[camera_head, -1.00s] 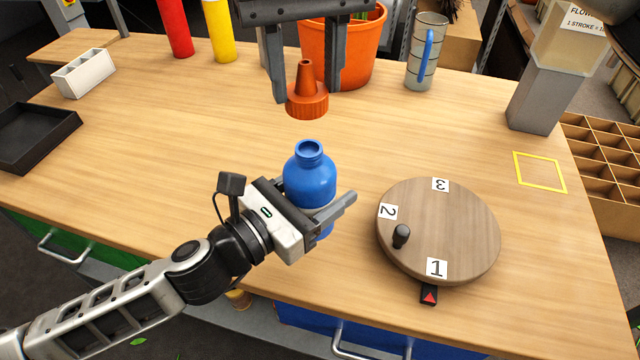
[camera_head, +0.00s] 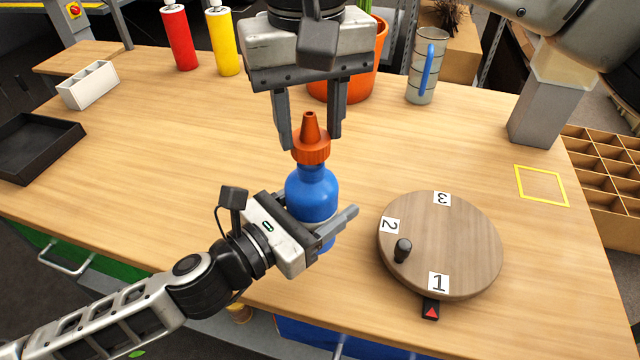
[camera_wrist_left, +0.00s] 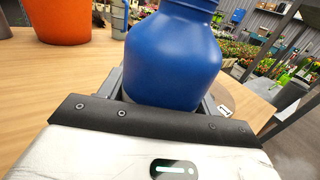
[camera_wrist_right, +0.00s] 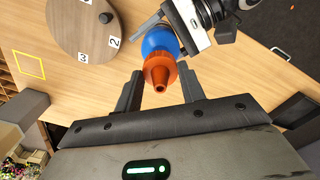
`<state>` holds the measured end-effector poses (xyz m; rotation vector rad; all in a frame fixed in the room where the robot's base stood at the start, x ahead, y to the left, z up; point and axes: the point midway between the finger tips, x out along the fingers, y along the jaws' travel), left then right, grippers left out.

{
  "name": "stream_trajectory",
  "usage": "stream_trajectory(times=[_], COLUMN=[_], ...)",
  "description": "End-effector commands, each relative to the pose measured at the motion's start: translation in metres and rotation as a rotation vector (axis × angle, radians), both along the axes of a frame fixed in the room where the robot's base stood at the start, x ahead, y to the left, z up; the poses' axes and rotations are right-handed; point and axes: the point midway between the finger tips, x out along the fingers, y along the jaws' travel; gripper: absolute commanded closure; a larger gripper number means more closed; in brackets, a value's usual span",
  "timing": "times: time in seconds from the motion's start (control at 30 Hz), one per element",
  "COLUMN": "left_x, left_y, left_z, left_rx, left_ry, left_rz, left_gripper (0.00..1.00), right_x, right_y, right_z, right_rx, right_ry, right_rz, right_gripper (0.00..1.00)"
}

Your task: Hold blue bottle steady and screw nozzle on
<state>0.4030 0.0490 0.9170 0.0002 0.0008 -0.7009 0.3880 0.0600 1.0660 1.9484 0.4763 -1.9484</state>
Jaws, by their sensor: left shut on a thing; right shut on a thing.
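The blue bottle (camera_head: 312,194) stands upright at the front middle of the table. My left gripper (camera_head: 322,222) is shut around its lower body; the left wrist view shows the bottle (camera_wrist_left: 173,58) between the fingers. The orange nozzle (camera_head: 311,143) is upright, spout up, at the bottle's mouth. My right gripper (camera_head: 311,138) reaches down from above and is shut on the nozzle. In the right wrist view the nozzle (camera_wrist_right: 159,72) lines up with the bottle (camera_wrist_right: 160,41). The nozzle hides the bottle's neck rim, so I cannot tell how far the threads engage.
A round wooden turntable (camera_head: 455,240) with numbers and a black knob is right of the bottle. A black tray (camera_head: 35,145) and white box (camera_head: 88,85) are at left. The table's left middle is clear.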

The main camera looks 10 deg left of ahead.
Motion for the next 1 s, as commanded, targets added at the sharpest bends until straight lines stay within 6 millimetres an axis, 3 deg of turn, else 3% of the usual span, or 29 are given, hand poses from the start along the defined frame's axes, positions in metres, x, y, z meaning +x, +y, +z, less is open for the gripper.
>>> stream_trajectory(times=[0.4, 0.73, 1.0], left_x=[0.0, 0.0, 0.0], left_y=[0.0, 0.0, 0.0], left_z=[0.001, 0.001, 0.001], left_rx=[-0.001, -0.001, -0.001], left_ry=[-0.003, -0.003, -0.003], left_rz=[-0.001, -0.001, -0.001], left_gripper=[0.78, 0.78, 0.78], right_x=[0.0, 0.0, 0.0], right_y=[0.0, 0.0, 0.0], right_z=[0.0, -0.016, -0.018], right_rx=[0.0, 0.0, 0.001], right_ry=[0.0, 0.001, 0.0], right_rz=[0.0, 0.001, 0.001], right_gripper=[0.82, 0.82, 0.82])
